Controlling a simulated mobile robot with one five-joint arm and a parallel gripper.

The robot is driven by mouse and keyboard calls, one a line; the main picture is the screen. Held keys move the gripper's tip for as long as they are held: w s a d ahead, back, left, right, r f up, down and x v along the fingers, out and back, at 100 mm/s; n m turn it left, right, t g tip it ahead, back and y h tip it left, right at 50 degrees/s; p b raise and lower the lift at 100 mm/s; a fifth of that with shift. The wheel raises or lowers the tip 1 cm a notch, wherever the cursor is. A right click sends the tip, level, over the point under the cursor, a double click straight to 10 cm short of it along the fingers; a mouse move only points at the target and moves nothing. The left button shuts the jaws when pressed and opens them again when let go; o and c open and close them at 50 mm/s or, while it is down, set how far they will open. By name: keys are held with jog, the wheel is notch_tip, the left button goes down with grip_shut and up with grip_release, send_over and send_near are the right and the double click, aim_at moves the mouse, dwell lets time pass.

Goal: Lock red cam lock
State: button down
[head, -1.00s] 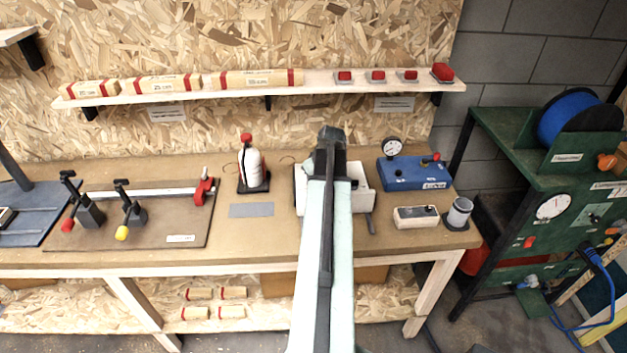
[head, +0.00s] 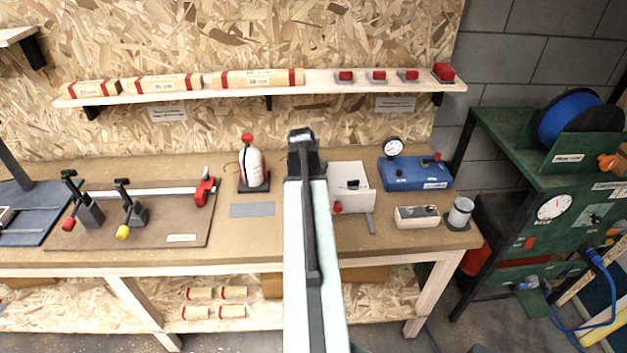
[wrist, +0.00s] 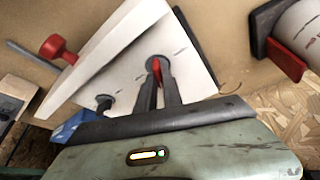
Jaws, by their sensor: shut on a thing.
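In the wrist view, the red cam lock (wrist: 156,68) shows as a small red lever on the pale face of a white box (wrist: 110,66). My gripper (wrist: 157,74) is shut on this lever, with its two dark fingers on either side. The fingers cover part of the lever, so its exact angle is hard to tell. In the head view, my arm hides the left part of the white box (head: 350,203) and the cam lock.
On the box are a red knob (wrist: 57,47) and a black knob (wrist: 104,102). A white bottle with a red top (head: 251,165) stands left of my arm.

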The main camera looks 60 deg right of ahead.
jog(key=m+g, duration=0.2)
jog(key=m, duration=0.4)
jog(key=shift+w, duration=0.1)
jog(key=m+g, duration=0.1)
jog(key=m, duration=0.2)
jog(key=m+g+y, duration=0.1)
jog(key=m, duration=0.1)
jog(key=shift+m+y, duration=0.3)
jog(key=shift+m, duration=0.1)
jog(key=c, duration=1.5)
grip_release()
jog(key=shift+r, duration=0.1)
jog(key=p+v, duration=0.7)
jog(key=shift+w+r, duration=0.2)
